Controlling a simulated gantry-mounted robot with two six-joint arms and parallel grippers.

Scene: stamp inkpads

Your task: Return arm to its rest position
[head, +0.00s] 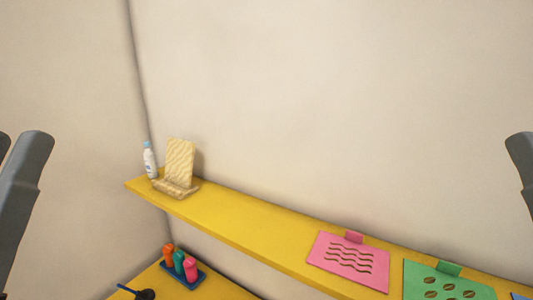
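A grey part of my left arm (22,195) rises at the left edge of the head view. A smaller grey part of my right arm (523,155) shows at the right edge. Neither gripper's fingers are in the picture, so I cannot see whether they hold anything. Both visible arm parts are at the sides, with no visible contact with the shelf or the things on it.
A yellow shelf (240,224) runs along the wall. It bears a white bottle (150,162), a wooden stand (179,163), a pink stencil card (348,262) and a green one (418,288). Below, a blue tray (202,277) of coloured stampers and a dark-handled object (145,295) rest on a yellow surface.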

